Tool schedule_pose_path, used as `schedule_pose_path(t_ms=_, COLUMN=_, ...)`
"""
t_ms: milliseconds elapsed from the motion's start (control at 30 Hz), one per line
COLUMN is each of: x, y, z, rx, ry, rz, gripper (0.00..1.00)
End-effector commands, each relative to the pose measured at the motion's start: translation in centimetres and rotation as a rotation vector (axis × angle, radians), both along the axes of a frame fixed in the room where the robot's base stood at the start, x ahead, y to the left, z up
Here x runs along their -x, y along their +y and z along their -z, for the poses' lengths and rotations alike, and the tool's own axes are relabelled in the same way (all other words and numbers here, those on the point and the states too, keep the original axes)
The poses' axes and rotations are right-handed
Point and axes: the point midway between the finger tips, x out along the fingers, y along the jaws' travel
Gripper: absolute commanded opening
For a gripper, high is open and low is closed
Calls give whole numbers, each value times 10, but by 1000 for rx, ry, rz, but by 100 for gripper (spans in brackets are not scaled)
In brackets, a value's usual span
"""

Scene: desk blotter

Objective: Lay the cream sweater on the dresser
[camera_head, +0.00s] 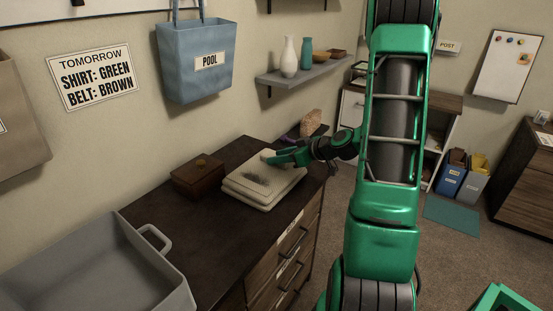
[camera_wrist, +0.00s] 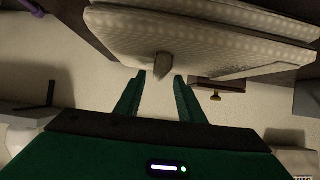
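The cream sweater (camera_head: 262,193) lies as a folded stack on the dark dresser top (camera_head: 216,230), near its right edge. A dark patch, perhaps shadow, shows on its top. My gripper (camera_head: 272,159) is just above the sweater's far side. In the wrist view the sweater (camera_wrist: 200,45) fills the upper part, beyond the fingertips. My gripper's two fingers (camera_wrist: 161,77) stand apart there, with a clear gap. A small grey-brown lump (camera_wrist: 163,66) shows just past the tips; I cannot tell what it is. The fingers hold nothing that I can see.
A wooden box (camera_head: 199,176) stands left of the sweater. A grey bin (camera_head: 95,265) with a handle is at the near left. A blue bag marked POOL (camera_head: 195,60) hangs on the wall. A shelf with vases (camera_head: 289,57) is above. Dresser top between bin and sweater is clear.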

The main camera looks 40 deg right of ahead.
Motion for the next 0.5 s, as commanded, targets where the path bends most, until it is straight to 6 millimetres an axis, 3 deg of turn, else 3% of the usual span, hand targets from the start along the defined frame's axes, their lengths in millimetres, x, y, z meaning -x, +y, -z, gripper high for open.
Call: schedule_pose_path(t_ms=500, x=76, y=-29, z=-45, rx=2, ry=-2, rz=5, gripper=35)
